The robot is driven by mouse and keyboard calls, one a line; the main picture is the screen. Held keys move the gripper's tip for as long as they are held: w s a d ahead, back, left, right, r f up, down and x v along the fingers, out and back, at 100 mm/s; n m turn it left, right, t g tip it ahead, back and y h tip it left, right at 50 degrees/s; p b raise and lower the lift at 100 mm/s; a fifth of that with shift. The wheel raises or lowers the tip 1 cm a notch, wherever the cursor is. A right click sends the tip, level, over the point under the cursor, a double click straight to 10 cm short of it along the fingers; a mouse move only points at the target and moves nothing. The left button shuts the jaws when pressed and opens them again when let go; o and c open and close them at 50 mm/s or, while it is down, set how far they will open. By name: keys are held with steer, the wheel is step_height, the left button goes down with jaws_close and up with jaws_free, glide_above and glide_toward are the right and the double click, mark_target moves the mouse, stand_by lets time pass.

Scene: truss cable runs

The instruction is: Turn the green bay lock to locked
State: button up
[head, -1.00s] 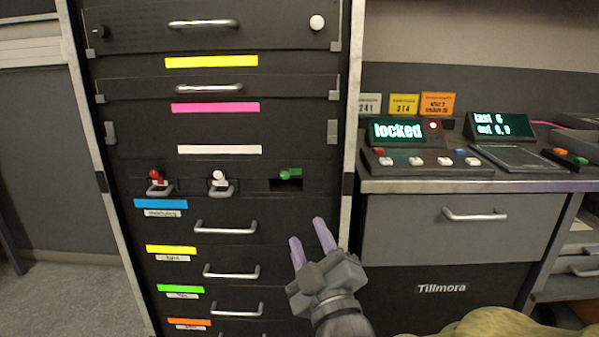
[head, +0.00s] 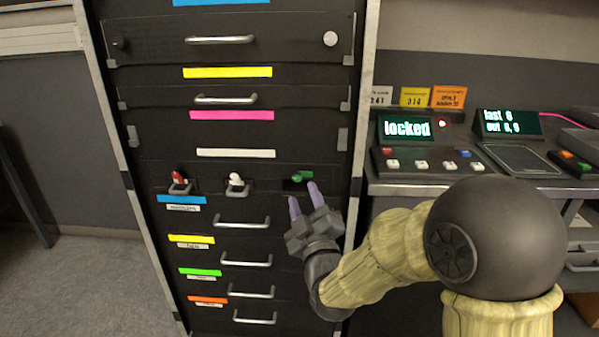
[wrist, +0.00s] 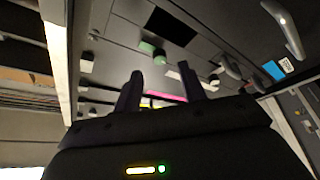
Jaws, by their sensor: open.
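The green bay lock (head: 302,177) is a small green handle over a dark slot on the black rack front, right of the white and red ones. Its handle lies roughly sideways. In the wrist view the green lock (wrist: 152,52) shows ahead, beyond and between the fingertips. My gripper (head: 302,196) is open and empty, just below and in front of the lock, with its purple fingers pointing up towards it. The fingers also show dark in the wrist view (wrist: 163,80). Whether a fingertip touches the lock cannot be told.
A white lock (head: 236,180) and a red lock (head: 178,178) sit to the left on the same panel. Drawer handles (head: 241,221) stick out below. At right, a console display (head: 405,128) reads "locked" above a row of buttons.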

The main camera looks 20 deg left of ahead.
mark_target(298, 179)
steer(key=p+x, duration=0.2)
steer(key=x, duration=0.2)
steer(key=shift+w+r, duration=0.15)
steer(key=shift+r, duration=0.05)
steer(key=shift+w+a, duration=0.25)
steer(key=shift+w, duration=0.1)
